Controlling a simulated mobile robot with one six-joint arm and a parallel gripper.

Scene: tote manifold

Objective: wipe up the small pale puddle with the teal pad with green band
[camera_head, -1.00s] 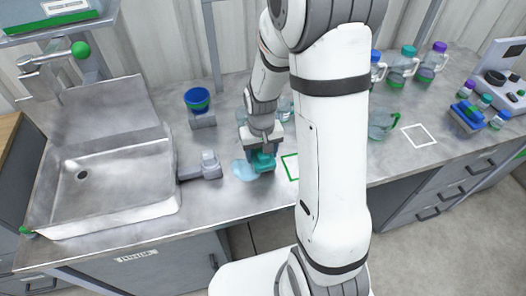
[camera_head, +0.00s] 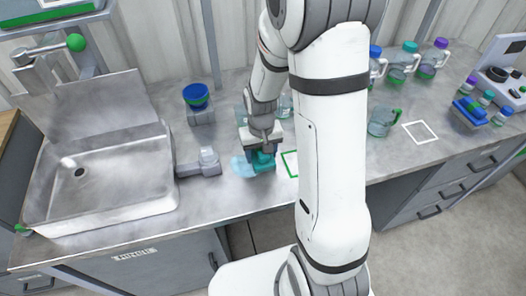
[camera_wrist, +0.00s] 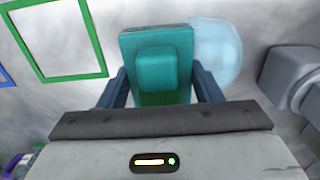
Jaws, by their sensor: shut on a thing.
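The teal pad (camera_head: 263,160) is in my gripper over the metal counter; its raised grip and green band show in the wrist view (camera_wrist: 156,45). My gripper (camera_wrist: 158,88) is shut on the pad, with a dark blue finger on each side. The small pale puddle (camera_head: 240,167) is light blue and lies on the counter just left of the pad. In the wrist view the puddle (camera_wrist: 222,50) shows to the right of the pad, and the pad covers part of its edge. I cannot tell whether the pad touches the counter.
A grey fixture (camera_head: 203,164) stands left of the puddle, beside the sink (camera_head: 170,185). A green square outline (camera_head: 290,163) lies right of the pad. A blue-topped container (camera_head: 196,97) stands behind. A jug (camera_head: 381,122) and several bottles are farther right.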

